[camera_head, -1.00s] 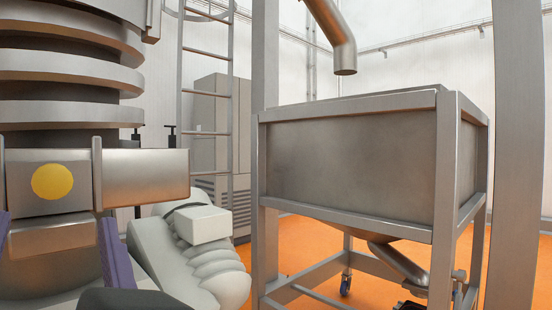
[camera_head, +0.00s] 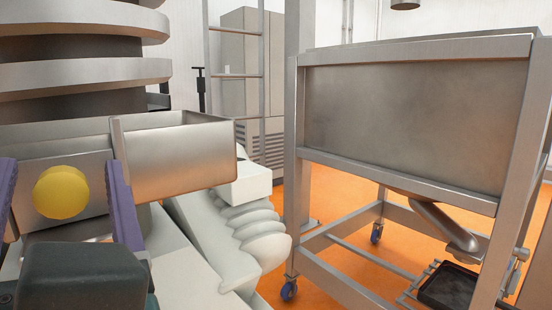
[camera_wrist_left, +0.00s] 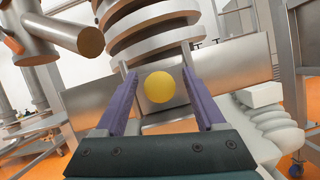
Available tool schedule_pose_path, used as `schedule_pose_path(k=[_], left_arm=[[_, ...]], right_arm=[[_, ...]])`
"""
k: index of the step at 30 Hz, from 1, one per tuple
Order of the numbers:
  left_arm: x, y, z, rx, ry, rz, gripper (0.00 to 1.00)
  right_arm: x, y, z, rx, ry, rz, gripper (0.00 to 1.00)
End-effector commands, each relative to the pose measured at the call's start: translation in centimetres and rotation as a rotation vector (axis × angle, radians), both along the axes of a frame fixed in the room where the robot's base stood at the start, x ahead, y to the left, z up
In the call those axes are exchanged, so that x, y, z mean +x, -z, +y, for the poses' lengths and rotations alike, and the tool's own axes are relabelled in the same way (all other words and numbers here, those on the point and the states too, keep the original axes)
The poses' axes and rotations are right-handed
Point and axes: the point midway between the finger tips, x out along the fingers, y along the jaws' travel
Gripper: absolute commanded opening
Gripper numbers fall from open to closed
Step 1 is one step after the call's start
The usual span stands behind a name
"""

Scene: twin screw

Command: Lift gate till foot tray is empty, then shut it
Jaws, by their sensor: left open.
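The yellow knob (camera_head: 61,192) sits on the front of a flat metal gate plate (camera_head: 92,172) at the foot of the spiral tower (camera_head: 85,75). The metal foot tray (camera_head: 180,165) extends right from the plate; I cannot see its floor or any contents. My left gripper (camera_head: 60,172) has purple fingers and is open, one finger on each side of the knob. The left wrist view shows the knob (camera_wrist_left: 159,87) between the fingers, with a gap on both sides; how far off it is in depth is unclear. My right gripper is not in view.
A large steel hopper (camera_head: 400,110) on a wheeled frame stands at the right, with a slanted pipe (camera_head: 445,226) above a black tray (camera_head: 447,287). A ladder (camera_head: 237,75) and a grey cabinet (camera_head: 240,40) are behind. Orange floor (camera_head: 340,270) shows between.

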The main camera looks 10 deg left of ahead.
Motion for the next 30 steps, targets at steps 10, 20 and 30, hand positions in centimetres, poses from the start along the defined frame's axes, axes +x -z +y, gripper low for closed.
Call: schedule_pose_path(k=[10,20,30], left_arm=[[0.01,0.01,0.0,0.001,0.0,0.001,0.41],[0.0,0.01,0.0,0.001,-0.001,0.0,0.04],[0.01,0.01,0.01,0.001,-0.001,0.0,0.0]], right_arm=[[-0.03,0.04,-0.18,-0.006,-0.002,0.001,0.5],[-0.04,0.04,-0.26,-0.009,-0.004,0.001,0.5],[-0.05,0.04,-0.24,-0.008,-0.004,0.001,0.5]])
